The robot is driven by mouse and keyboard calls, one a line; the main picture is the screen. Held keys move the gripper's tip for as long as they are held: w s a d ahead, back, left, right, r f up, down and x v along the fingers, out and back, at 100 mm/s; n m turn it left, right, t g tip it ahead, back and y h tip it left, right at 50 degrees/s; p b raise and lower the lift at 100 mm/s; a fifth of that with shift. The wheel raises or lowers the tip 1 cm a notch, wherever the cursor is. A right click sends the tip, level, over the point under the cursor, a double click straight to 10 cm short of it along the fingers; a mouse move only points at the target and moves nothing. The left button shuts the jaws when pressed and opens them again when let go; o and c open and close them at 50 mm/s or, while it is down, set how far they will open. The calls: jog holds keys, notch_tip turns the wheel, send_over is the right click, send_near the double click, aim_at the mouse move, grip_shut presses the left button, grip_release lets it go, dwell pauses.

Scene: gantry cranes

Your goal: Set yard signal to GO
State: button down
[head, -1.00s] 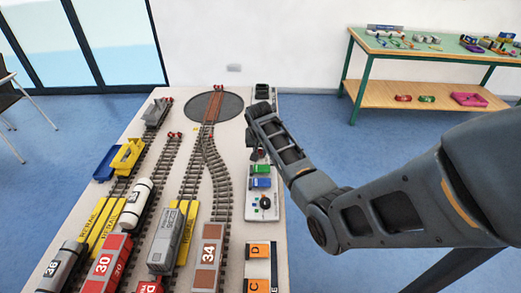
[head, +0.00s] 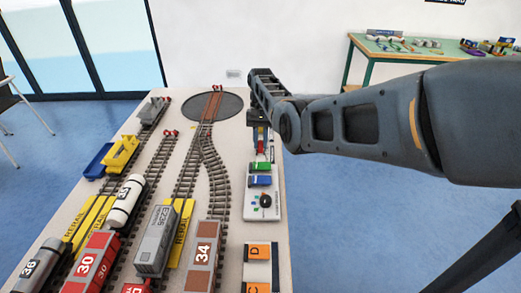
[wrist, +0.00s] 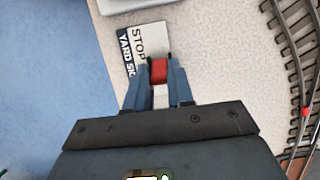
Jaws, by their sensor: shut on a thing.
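My gripper (wrist: 158,62) is shut on a small red block (wrist: 158,75), which shows between its fingertips in the wrist view. The red block looks like the handle of the yard signal. Beside it lies a plate (wrist: 146,40) with the words STOP and YARD SIG; the rest of its lettering is hidden by the fingers. No GO marking shows. In the head view my gripper (head: 259,133) points down at the right edge of the layout table, with a bit of red at its tips.
Toward the camera from the gripper stand a green and a blue block (head: 260,181) and a control box (head: 264,202) with a dark knob. Tracks with wagons fill the table's left, and a turntable (head: 228,106) lies at the back. A green workbench (head: 420,50) stands behind right.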

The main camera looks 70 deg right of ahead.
jog(key=shift+w+d+f+g+y+b, duration=0.15)
jog(key=shift+d+f+g+y+b, duration=0.25)
jog(key=shift+b, duration=1.65)
jog(key=shift+w+d+f+y+b, duration=0.1)
jog(key=shift+f+y+b, duration=0.35)
jog(key=shift+b, duration=1.6)
jog(key=shift+r+y+b, duration=0.2)
jog(key=shift+y+b, duration=0.15)
jog(key=shift+b, duration=1.1)
jog(key=shift+r+y+b, duration=0.25)
jog(key=shift+y+b, duration=0.05)
jog(key=shift+b, duration=0.45)
jog(key=c, duration=1)
grip_release()
jog(key=shift+r, duration=0.1)
